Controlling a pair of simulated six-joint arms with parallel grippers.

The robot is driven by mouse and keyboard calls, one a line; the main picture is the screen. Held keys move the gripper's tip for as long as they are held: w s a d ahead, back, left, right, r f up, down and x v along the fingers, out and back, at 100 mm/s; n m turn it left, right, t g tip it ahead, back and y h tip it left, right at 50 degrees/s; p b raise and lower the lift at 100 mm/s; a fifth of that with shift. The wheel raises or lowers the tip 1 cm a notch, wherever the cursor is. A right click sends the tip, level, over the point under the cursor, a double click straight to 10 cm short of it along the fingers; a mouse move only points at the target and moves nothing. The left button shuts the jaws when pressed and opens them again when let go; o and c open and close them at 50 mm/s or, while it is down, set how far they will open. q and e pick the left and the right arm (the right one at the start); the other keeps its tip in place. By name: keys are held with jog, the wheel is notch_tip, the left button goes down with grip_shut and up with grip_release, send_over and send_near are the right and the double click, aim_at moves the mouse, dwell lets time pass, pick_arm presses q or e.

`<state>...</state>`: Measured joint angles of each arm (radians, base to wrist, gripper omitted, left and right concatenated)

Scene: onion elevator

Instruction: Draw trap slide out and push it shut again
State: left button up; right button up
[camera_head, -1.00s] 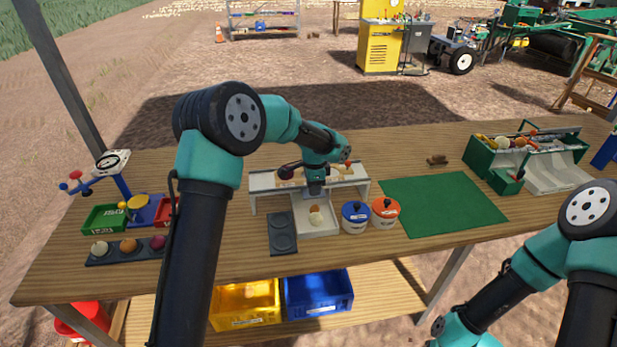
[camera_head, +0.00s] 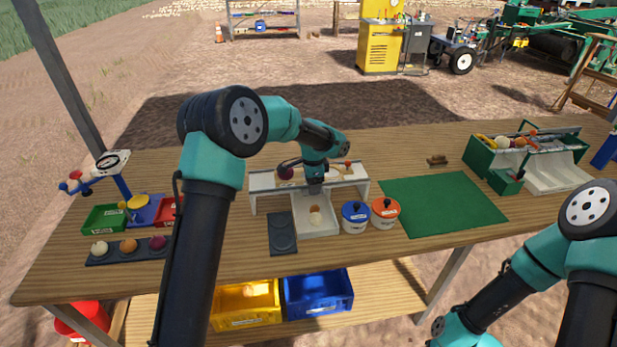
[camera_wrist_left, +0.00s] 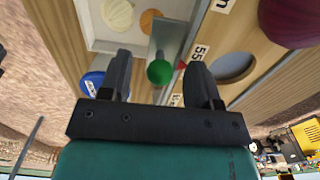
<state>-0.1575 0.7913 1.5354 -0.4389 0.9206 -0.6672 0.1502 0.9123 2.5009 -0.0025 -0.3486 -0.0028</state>
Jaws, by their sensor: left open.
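In the left wrist view, a grey metal slide (camera_wrist_left: 172,38) with a round green knob (camera_wrist_left: 159,72) shows by the edge of the wooden deck. I take it to be the trap slide. My left gripper (camera_wrist_left: 160,85) is open, with the knob showing between its two fingers; I cannot tell if either finger touches it. In the head view the left gripper (camera_head: 315,187) is over the front of the white-edged stand (camera_head: 264,182) and hides the slide. A white tray (camera_head: 328,226) in front of the stand holds a pale onion (camera_head: 315,217).
A blue-lidded jar (camera_head: 355,216) and an orange-lidded jar (camera_head: 385,211) stand close right of the tray. A dark plate (camera_head: 282,236) lies left of it. A purple onion (camera_head: 285,173) sits on the stand. The green mat (camera_head: 440,205) is clear.

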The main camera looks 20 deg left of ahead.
dwell(0.4)
pick_arm(q)
jog(key=shift+r, duration=3)
